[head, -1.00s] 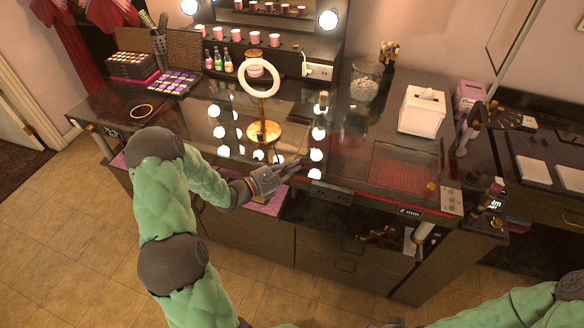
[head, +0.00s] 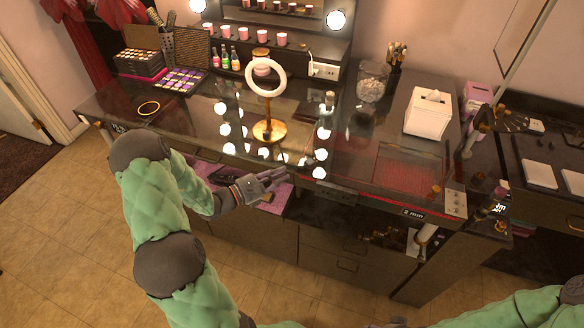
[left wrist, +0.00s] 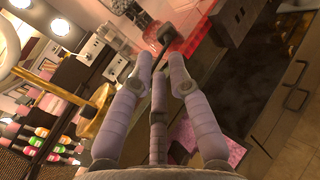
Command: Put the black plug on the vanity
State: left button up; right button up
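The vanity (head: 215,150) has a dark, glossy glass top. My left gripper (head: 283,180) is just off its front edge, over the pink cloth; its fingers look spread. In the left wrist view my gripper (left wrist: 160,66) shows separate fingers with a gap between the tips. A small black object, probably the black plug (left wrist: 163,34), shows just past the fingertips, near the vanity's edge. Whether it touches the vanity is unclear. In the head view I cannot make out the plug for certain. Of my right arm, only part shows at the bottom right; its gripper is barely in frame.
A gold-based ring light (head: 267,131) stands behind my left gripper. A glass jar (head: 371,82), a white tissue box (head: 428,113), an eyeshadow palette (head: 182,78) and several bottles stand farther back. A pink cloth (head: 280,197) lies below the front edge.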

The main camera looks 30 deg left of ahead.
pick_arm(q)
jog(key=v, duration=0.5)
jog(key=s+d+f+m+g+h, duration=0.2)
jog(key=s+d+f+m+g, duration=0.2)
jog(key=d+f+g, duration=0.5)
jog(key=s+d+f+m+g+h, duration=0.2)
jog(key=s+d+f+m+g, duration=0.3)
jog(key=d, duration=0.7)
jog(key=s+d+f+m+g+y, duration=0.55)
jog(key=s+f+m, duration=0.25)
jog(key=f+m, duration=0.2)
jog(key=w+d+m+t, duration=0.1)
jog(key=m, duration=0.1)
jog(key=w+d+f+m+t+y, duration=0.1)
jog(key=m, duration=0.1)
jog(key=w+d+f+m+t+y, duration=0.1)
jog(key=d+m, duration=0.1)
jog(key=shift+m+t, duration=0.25)
jog(key=shift+m, duration=0.05)
